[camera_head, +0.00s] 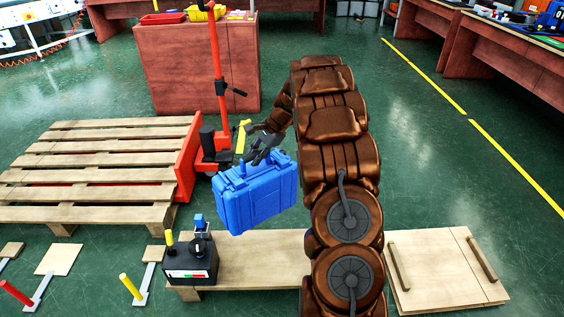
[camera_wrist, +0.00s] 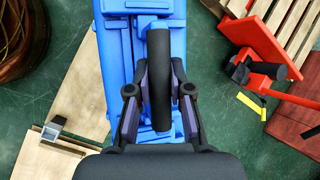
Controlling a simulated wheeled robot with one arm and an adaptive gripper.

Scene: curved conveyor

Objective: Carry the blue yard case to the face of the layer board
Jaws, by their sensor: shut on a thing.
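The blue yard case (camera_head: 256,197) hangs upright from my gripper (camera_head: 262,150) in the head view, above the floor between the pallet and a low wooden plank. In the wrist view, my gripper (camera_wrist: 159,92) is shut on the dark handle of the case (camera_wrist: 112,50), one finger on each side. A pale board with two wooden battens, likely the layer board (camera_head: 440,262), lies at the lower right, to the right of my brown arm. The case is to its left, apart from it.
A slatted pallet (camera_head: 90,172) with a red pallet truck (camera_head: 190,155) stands left of the case. A black box with a yellow-topped post (camera_head: 190,262) sits on the left end of the low plank (camera_head: 250,262). Green floor is clear at the right.

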